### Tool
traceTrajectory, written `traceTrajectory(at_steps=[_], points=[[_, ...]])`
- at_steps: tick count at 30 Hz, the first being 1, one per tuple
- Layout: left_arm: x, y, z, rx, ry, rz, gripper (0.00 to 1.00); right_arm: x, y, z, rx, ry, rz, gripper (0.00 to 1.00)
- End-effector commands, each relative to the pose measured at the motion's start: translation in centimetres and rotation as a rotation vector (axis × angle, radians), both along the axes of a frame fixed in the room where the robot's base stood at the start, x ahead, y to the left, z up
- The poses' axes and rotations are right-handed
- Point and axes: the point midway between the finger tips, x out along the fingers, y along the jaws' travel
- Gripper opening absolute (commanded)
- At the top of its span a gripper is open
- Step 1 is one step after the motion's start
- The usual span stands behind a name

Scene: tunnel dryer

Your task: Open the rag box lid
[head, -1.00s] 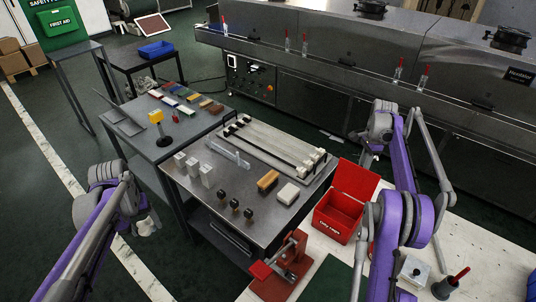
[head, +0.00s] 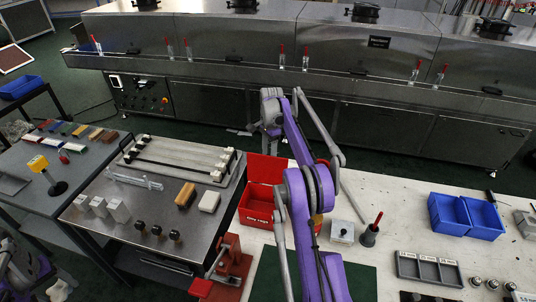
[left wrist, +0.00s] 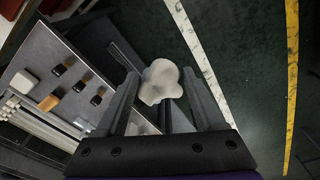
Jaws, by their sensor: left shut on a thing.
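The red rag box (head: 258,215) stands on the white worktop at the right edge of the metal table in the head view. Its red lid (head: 264,167) stands up at the back, and the box mouth shows open. My right arm crosses in front of the box's right side. My right gripper (head: 262,124) appears beyond the lid, small and partly hidden by its own wrist; its jaws are unclear. In the left wrist view my left gripper (left wrist: 160,98) is shut on a crumpled whitish rag (left wrist: 160,80), held above the dark green floor.
The metal table carries white blocks (head: 98,206), dark-knobbed stamps (head: 156,231) and a long frame (head: 180,158). A red clamp-like device (head: 232,262) stands before the box. Blue bins (head: 466,214) and a grey divided tray (head: 428,268) lie right. The steel dryer (head: 230,100) runs behind.

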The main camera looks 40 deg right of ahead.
Motion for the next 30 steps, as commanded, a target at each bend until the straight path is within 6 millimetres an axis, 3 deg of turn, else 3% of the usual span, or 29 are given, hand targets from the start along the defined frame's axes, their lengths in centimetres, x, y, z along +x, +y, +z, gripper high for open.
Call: traceTrajectory(at_steps=[7,15,18,30], points=[[0.0,0.0,0.0,0.000,0.000,0.000,0.18,0.1,-0.2,1.0,-0.001,0.001,-0.001,0.59],[0.0,0.0,0.0,0.000,0.000,0.000,0.18,0.4,-0.5,5.4,0.000,0.000,0.000,0.59],[0.0,0.0,0.0,0.000,0.000,0.000,0.18,0.7,-0.7,6.1,0.000,0.000,0.000,0.59],[0.0,0.0,0.0,0.000,0.000,0.000,0.18,0.6,-0.7,7.5,0.000,0.000,0.001,0.59]])
